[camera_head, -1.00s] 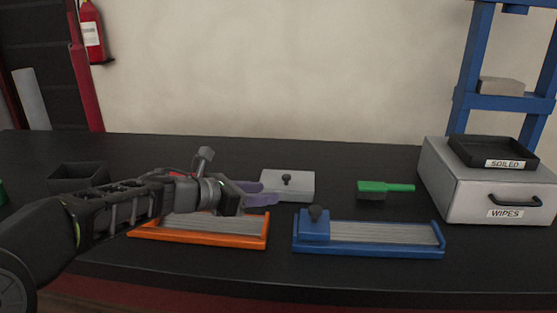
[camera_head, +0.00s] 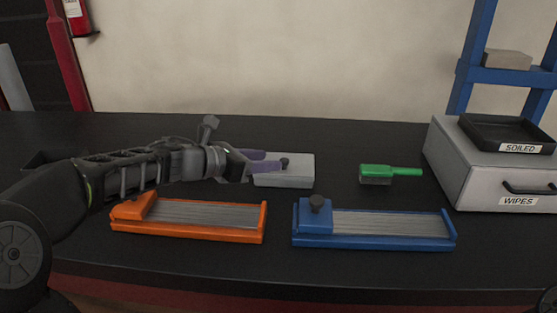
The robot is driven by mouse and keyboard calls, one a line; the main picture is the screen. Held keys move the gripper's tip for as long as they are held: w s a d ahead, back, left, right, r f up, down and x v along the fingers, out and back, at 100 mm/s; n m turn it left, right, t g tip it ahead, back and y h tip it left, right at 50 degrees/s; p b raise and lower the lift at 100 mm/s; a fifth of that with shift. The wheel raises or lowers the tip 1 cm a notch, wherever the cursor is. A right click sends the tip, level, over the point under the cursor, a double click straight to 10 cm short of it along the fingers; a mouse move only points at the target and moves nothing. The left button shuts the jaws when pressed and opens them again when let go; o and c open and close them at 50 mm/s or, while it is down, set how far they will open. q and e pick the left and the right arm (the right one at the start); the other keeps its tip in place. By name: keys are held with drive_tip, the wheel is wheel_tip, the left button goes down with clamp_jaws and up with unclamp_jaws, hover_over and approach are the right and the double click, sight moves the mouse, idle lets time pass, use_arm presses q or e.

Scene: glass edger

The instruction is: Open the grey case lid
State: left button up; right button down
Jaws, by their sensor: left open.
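The grey case (camera_head: 298,174) sits on the black table behind the gap between the orange and blue trays, with its lid closed and a small dark knob (camera_head: 284,162) on top. My left gripper (camera_head: 272,161) comes in from the left, its purple fingers open and reaching over the case's left part. The fingertips are at the knob; I cannot tell whether they touch it. The gripper hides the left side of the case. My right gripper is not in view.
An orange tray (camera_head: 262,222) and a blue tray (camera_head: 449,230) lie in front. A green brush (camera_head: 390,172) lies right of the case. A white WIPES drawer box (camera_head: 470,181) bearing a black SOILED tray (camera_head: 508,132) stands at the right. A dark bin (camera_head: 47,158) is partly hidden at left.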

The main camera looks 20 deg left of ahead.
sight(283, 160)
use_arm(q)
drive_tip(key=x, duration=0.5)
clamp_jaws()
idle(0.4)
idle(1.0)
